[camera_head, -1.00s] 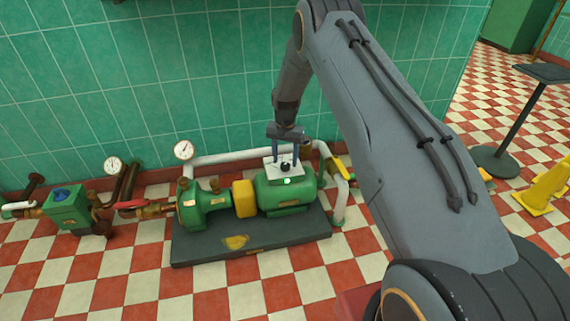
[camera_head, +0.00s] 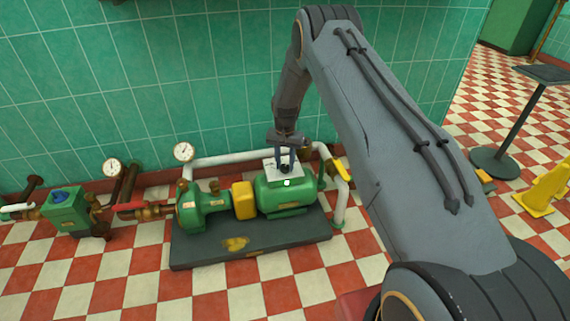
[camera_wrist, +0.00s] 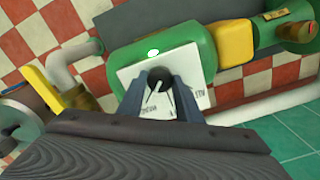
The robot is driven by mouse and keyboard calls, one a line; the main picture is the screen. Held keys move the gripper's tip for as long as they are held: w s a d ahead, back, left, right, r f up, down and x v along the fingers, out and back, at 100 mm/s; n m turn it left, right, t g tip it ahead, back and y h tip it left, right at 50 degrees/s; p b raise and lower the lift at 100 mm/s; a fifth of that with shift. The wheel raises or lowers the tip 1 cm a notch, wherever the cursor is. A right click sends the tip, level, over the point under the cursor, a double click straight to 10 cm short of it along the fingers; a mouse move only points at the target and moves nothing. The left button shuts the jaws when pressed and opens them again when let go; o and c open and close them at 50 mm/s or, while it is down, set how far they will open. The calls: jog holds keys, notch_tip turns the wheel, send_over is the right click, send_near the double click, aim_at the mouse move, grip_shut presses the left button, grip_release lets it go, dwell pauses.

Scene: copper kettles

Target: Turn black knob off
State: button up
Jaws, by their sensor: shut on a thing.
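The black knob (camera_wrist: 159,76) sits on a white panel (camera_wrist: 135,75) with dark lettering on top of the green motor (camera_head: 270,196). My gripper (camera_head: 284,164) reaches down from above onto the panel. In the wrist view its two fingers (camera_wrist: 160,95) are on either side of the knob and shut on it. A light line shows on the knob's face. A small lit white spot (camera_wrist: 153,52) shows at the panel's edge, and it also shows in the head view. The fingers cover part of the lettering.
The motor joins a yellow coupling (camera_head: 244,200) and a green pump (camera_head: 201,205) on a dark base plate (camera_head: 200,257). A white pipe (camera_head: 235,158) runs behind. A gauge (camera_head: 183,152) stands at left, a yellow lever (camera_head: 342,170) at right. Checkered floor in front is clear.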

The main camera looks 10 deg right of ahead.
aim_at(285, 166)
jog(key=n, duration=0.4)
jog(key=shift+n, duration=2.2)
jog(key=o, duration=1)
jog(key=shift+o, duration=0.2)
jog(key=shift+r+p, duration=0.85)
jog(key=shift+r, duration=3.05)
